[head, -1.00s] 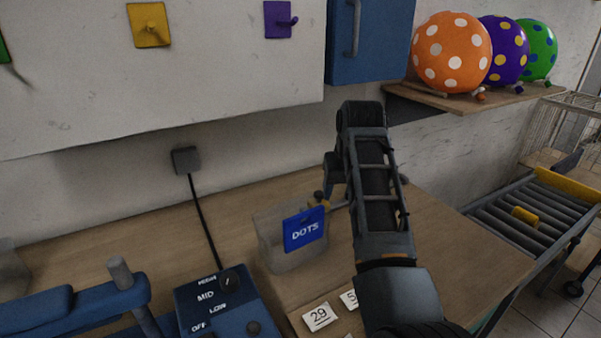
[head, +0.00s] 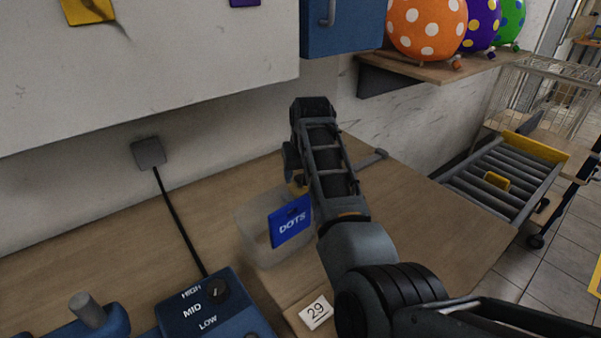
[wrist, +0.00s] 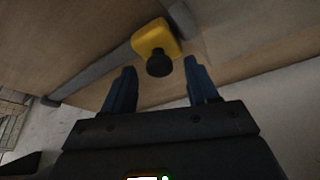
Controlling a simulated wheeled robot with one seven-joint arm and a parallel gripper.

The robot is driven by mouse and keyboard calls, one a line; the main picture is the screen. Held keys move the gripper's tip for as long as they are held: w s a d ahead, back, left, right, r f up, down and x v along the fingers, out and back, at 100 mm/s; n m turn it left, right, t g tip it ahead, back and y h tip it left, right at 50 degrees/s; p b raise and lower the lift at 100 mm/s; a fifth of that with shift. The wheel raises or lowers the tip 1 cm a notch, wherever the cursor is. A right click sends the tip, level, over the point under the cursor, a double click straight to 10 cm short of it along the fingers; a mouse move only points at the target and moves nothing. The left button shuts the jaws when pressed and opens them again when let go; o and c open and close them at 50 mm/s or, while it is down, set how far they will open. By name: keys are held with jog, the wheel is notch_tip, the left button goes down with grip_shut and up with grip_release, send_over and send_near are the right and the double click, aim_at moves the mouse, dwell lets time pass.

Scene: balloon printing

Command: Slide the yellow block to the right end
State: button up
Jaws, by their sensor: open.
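The yellow block (wrist: 152,36) shows in the wrist view, with a dark round knob on it. It sits on a grey rail (wrist: 95,78) that runs across the wooden table. My gripper (wrist: 160,70) is open, its two blue fingers on either side of the knob in the picture. I cannot tell whether they touch it. In the head view my arm hides most of the block, and only a small yellow-brown patch (head: 297,187) shows beside it. The right end of the rail (head: 377,158) shows past my arm.
A clear bin with a blue DOTS label (head: 290,222) stands just left of my arm. A roller conveyor (head: 515,170) carrying another yellow piece stands right of the table. Balloons (head: 428,25) sit on a shelf.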

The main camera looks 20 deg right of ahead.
jog(key=shift+w+f, duration=0.1)
jog(key=shift+f, duration=0.2)
jog(key=shift+c, duration=0.4)
grip_shut()
